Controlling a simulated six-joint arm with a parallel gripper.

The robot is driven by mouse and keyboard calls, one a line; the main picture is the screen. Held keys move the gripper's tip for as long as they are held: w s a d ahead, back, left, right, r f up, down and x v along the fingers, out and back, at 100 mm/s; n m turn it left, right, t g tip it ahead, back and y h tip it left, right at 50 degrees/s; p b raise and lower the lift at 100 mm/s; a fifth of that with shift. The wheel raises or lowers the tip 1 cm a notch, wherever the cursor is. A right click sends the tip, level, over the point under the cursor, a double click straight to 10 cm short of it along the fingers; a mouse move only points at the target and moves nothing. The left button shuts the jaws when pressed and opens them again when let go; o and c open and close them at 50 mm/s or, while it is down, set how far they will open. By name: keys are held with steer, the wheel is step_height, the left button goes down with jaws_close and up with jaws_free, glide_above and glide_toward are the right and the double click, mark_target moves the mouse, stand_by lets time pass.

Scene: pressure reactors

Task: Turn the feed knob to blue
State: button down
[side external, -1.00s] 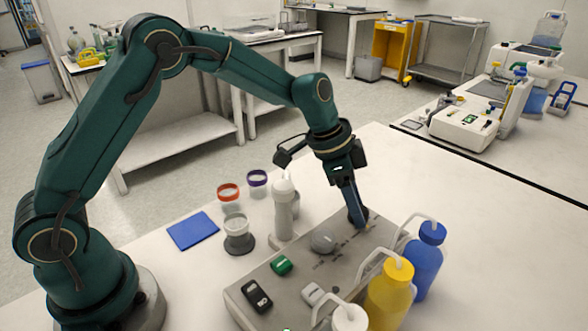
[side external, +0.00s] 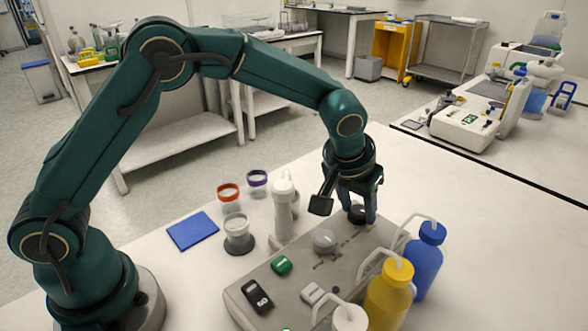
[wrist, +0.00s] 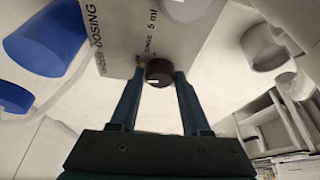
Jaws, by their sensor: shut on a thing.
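The feed knob (wrist: 158,72) is a small black round knob at the far end of the grey dosing panel (side external: 290,262). In the wrist view it sits between my two fingertips, with a short white mark on it. In the side view the knob (side external: 357,213) is partly hidden by my fingers. My gripper (side external: 359,215) points down over that end of the panel and is shut on the knob. A small orange mark shows beside the left finger in the wrist view. The other colour marks around the knob are hidden or too small to read.
Blue (side external: 426,262), yellow (side external: 390,295) and white (side external: 350,318) bottles with bent spouts stand along the panel's right side. A grey dome knob (side external: 324,240) and a green knob (side external: 281,265) are on the panel. A white dispenser (side external: 283,208) stands at its left.

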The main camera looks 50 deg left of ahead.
steer(key=n, duration=0.2)
steer(key=n+y, duration=0.1)
steer(key=n, duration=0.1)
steer(key=shift+w+d+n+g+y, duration=0.1)
steer(key=shift+d+n+g+y, duration=0.1)
steer(key=shift+n+g+y, duration=0.1)
steer(key=shift+w+n+g+y, duration=0.1)
steer(key=shift+n+g+y, duration=0.5)
steer(key=shift+n, duration=1.4)
steer(key=shift+c, duration=1.8)
jaws_free()
steer(key=shift+v, duration=2.6)
